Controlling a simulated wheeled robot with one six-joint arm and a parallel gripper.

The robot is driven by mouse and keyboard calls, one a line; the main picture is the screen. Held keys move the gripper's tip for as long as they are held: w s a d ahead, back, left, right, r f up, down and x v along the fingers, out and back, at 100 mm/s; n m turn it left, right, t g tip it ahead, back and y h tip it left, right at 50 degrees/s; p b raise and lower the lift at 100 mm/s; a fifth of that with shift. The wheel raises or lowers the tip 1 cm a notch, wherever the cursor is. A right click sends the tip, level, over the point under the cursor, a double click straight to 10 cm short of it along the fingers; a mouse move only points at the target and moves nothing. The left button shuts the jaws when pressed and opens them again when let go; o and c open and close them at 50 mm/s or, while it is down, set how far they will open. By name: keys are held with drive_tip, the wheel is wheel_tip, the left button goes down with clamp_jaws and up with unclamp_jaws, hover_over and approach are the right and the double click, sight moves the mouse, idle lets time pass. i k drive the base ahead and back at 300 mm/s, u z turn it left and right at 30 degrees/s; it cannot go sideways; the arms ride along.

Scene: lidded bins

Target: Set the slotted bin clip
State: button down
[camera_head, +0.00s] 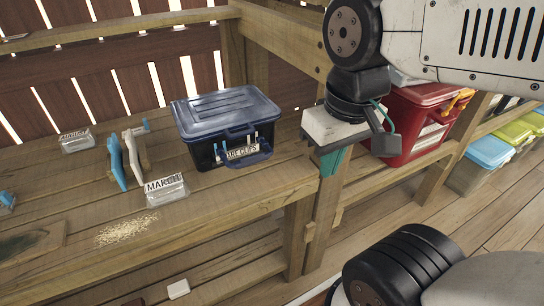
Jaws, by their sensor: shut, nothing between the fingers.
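A dark blue lidded bin (222,122) stands on the wooden bench, its lid down. Its front has a partly readable label (242,152), light upright pieces beside the label and a blue handle or latch (250,161) below it. I cannot tell which of these is the slotted clip. My gripper (333,160) is right of the bin, over the bench's right end and apart from the bin. It is shut and holds nothing. Its teal lower part points down, and its tips are hard to make out.
A blue tool (118,162) and a white tool (134,155) stand left of the bin, near two clear labelled holders (167,190) (76,140). Pale crumbs (126,229) lie in front. A red bin (415,120) and more coloured-lid bins (488,152) stand at right. A wooden post rises behind the bin.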

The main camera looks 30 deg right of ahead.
sight(246, 162)
drive_tip(key=k, duration=0.5)
drive_tip(key=u, duration=2)
drive_tip(key=i, duration=0.9)
drive_tip(key=z, duration=1.6)
